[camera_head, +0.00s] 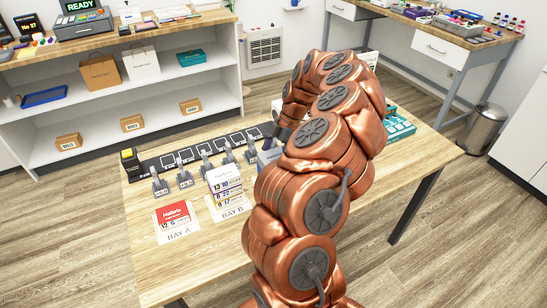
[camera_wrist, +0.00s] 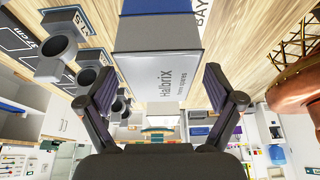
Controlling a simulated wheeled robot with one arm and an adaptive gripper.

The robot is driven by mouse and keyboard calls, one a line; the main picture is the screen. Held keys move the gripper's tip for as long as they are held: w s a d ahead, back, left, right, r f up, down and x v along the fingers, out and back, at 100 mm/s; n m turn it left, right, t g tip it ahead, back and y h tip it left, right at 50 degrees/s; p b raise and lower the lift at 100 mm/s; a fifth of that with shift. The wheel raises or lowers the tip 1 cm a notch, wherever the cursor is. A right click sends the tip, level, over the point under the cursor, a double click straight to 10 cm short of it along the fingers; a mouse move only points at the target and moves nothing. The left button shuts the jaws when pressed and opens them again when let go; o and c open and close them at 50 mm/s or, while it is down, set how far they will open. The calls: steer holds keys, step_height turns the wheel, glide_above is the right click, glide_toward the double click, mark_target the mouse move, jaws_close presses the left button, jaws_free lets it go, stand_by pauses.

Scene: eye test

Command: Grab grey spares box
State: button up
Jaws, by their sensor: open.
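In the wrist view, a grey box (camera_wrist: 158,62) printed "Hallbrix" and smaller lettering too small to read sits between the two fingers of my gripper (camera_wrist: 158,80). The fingers are spread wide, one on each side, with a visible gap to the box. A blue part (camera_wrist: 155,6) shows at its far end; I cannot tell if it belongs to the same box. In the head view my copper arm hides most of this spot, and only a blue-grey sliver (camera_head: 267,157) shows beside it.
The table (camera_head: 150,272) holds a row of grey clamp-like stands (camera_head: 185,178), a red card (camera_head: 173,214) at Bay A, a stack of lettered boxes (camera_head: 226,182) at Bay B, and teal boxes (camera_head: 399,126) right of my arm. Shelves (camera_head: 215,95) stand behind.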

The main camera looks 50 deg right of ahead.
steer(key=shift+c, duration=0.4)
steer(key=c, duration=1.2)
